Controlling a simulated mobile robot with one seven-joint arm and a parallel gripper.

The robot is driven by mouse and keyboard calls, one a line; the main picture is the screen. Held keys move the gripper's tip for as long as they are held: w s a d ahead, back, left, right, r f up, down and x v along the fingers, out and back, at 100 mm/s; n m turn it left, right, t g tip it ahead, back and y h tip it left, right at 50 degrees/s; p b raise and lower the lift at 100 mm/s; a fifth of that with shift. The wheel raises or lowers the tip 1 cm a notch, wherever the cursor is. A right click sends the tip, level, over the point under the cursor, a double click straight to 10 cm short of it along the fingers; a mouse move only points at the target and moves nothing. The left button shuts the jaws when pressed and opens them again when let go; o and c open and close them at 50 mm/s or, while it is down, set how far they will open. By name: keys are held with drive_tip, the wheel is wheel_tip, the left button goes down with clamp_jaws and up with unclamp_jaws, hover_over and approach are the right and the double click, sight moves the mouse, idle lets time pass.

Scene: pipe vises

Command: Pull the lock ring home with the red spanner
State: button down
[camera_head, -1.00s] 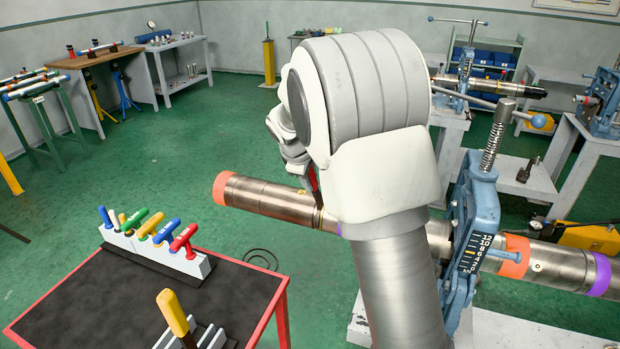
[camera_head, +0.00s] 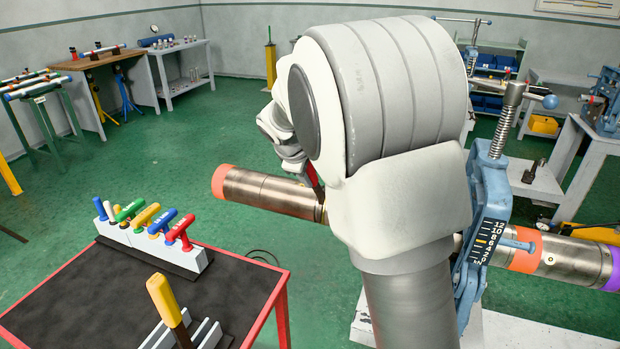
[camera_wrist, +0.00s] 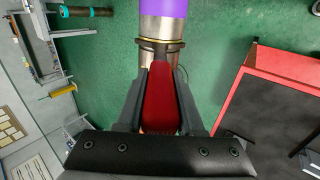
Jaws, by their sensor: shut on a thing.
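My gripper (camera_wrist: 160,98) is shut on the red spanner (camera_wrist: 160,100) in the wrist view, with a dark finger on each side of its handle. The spanner's dark head lies across the steel pipe (camera_wrist: 161,27), at a thin brass-coloured ring (camera_wrist: 160,39) that looks like the lock ring. The head seems to be around or against the ring; I cannot tell how it is engaged. In the head view, a little of the red spanner (camera_head: 315,180) shows beside the pipe (camera_head: 265,192). My arm hides the gripper's fingers and much of the pipe there.
A blue vise (camera_head: 488,210) holds the pipe right of my arm. A red-edged table (camera_head: 283,290) with a black top stands at lower left, carrying a rack of coloured T-handled tools (camera_head: 150,245) and a yellow-handled tool (camera_head: 166,300). Green floor is open behind.

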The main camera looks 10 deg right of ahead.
drive_tip(key=shift+s+a+f+b, duration=0.3)
drive_tip(key=shift+f+b, duration=0.2)
drive_tip(key=shift+b, duration=0.9)
drive_tip(key=shift+s+t+b, duration=0.2)
drive_tip(key=shift+t+b, duration=0.1)
drive_tip(key=shift+b, duration=0.1)
drive_tip(key=shift+f+b, duration=0.25)
drive_tip(key=shift+b, duration=0.35)
drive_tip(key=shift+s+a+f+h+b, duration=0.2)
drive_tip(key=shift+h+b, duration=0.1)
drive_tip(key=shift+b, duration=0.3)
drive_tip(key=shift+b, duration=0.3)
drive_tip(key=b, duration=0.1)
drive_tip(key=s+f+b, duration=0.1)
drive_tip(key=b, duration=0.1)
drive_tip(key=shift+a+t, duration=0.25)
drive_tip(key=shift+t, duration=0.15)
drive_tip(key=b, duration=0.3)
drive_tip(key=shift+s+a+f+t+h+b, duration=0.25)
drive_tip(key=shift+s+f+t+h+b, duration=0.05)
drive_tip(key=shift+f+h+b, duration=0.1)
drive_tip(key=shift+s+b, duration=0.15)
drive_tip(key=shift+b, duration=0.25)
